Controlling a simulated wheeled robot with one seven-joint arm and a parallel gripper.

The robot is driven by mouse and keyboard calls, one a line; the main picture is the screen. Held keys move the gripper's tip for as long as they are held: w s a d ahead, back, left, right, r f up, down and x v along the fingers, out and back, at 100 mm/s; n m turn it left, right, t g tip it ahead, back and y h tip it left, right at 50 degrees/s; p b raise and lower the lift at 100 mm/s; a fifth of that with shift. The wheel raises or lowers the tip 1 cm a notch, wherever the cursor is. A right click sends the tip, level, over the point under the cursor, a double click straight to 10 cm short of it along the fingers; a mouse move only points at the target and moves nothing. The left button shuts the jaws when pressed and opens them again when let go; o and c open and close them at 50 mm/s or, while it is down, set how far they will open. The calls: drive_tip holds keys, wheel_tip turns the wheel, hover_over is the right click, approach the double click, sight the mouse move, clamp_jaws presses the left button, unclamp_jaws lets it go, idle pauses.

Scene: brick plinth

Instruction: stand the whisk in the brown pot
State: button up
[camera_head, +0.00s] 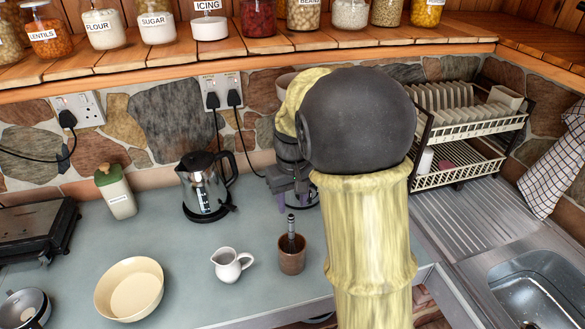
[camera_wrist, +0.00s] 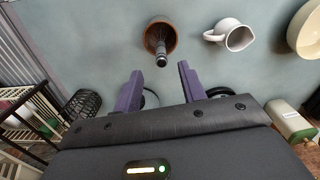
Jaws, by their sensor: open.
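The brown pot (camera_head: 291,260) stands upright on the grey counter, just right of the white jug. The whisk (camera_head: 291,232) is in it, its dark and silver handle rising above the rim; its lower end is hidden inside the pot. My gripper (camera_head: 290,195) is behind the pot, partly covered by my arm. In the wrist view my gripper (camera_wrist: 160,85) has its two purple fingers apart with nothing between them. There the brown pot (camera_wrist: 174,38) and whisk (camera_wrist: 161,55) lie just beyond the fingertips, apart from them.
The white jug (camera_head: 231,265) and a cream bowl (camera_head: 130,291) stand left of the pot. A kettle (camera_head: 204,188) and a green-topped canister (camera_head: 115,191) are behind. A dish rack (camera_head: 465,130) and sink (camera_head: 540,290) are right. A shelf of jars (camera_head: 300,45) overhangs the wall. The counter's front edge is near the pot.

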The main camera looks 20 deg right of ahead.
wheel_tip(320, 180, up, 11)
drive_tip(key=shift+b, duration=0.3)
drive_tip(key=shift+f, duration=0.15)
idle(0.8)
drive_tip(key=s+f+m+t, duration=0.1)
drive_tip(key=s+f+t, duration=0.1)
drive_tip(key=s+f, duration=1.2)
wheel_tip(320, 180, down, 2)
drive_tip(key=shift+f+m+t, duration=0.25)
drive_tip(key=shift+m+t, duration=0.05)
drive_tip(key=shift+m, duration=0.1)
idle(0.4)
